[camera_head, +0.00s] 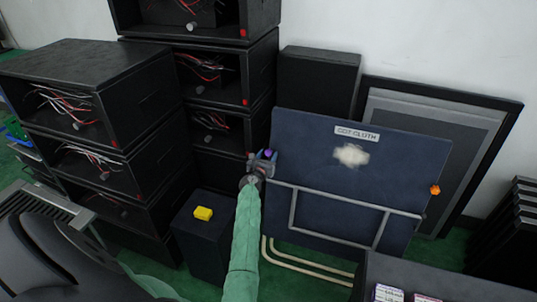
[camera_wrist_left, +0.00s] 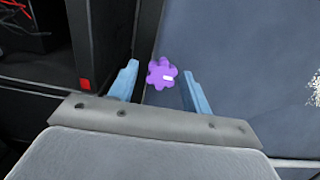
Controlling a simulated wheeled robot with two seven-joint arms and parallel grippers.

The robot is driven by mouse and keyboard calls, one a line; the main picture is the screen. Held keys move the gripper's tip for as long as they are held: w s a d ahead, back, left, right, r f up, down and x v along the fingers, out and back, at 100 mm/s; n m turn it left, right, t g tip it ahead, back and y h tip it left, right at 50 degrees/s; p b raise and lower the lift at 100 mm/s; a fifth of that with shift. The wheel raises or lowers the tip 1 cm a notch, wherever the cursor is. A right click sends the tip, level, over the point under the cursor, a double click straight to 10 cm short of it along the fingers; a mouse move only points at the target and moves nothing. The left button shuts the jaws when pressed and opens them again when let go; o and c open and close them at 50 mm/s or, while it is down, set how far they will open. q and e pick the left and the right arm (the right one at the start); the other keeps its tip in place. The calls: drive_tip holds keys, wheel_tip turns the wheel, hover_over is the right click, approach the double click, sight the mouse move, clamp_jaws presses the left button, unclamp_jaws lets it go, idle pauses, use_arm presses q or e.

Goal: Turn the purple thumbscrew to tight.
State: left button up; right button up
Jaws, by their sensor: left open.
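The purple thumbscrew (camera_wrist_left: 162,74) is a lobed knob with a small white mark, at the left edge of the dark blue board (camera_head: 310,150). In the head view the thumbscrew (camera_head: 267,154) shows as a small purple spot at my left gripper (camera_head: 262,158). In the left wrist view my left gripper (camera_wrist_left: 162,85) is open, with one blue finger on each side of the thumbscrew. Gaps show between the fingers and the knob. I cannot tell how deep the knob sits between them. My right gripper is not in view.
An orange knob (camera_head: 435,190) sits on the board's right edge, below a "CDT CLOTH" label (camera_head: 357,133). Black open boxes with wires (camera_head: 75,105) are stacked at left. A dark surface (camera_head: 450,278) is at front right.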

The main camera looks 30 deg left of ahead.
use_arm(q)
drive_tip(key=shift+w+a, duration=0.15)
drive_tip(key=shift+w, duration=0.5)
drive_tip(key=c, duration=1)
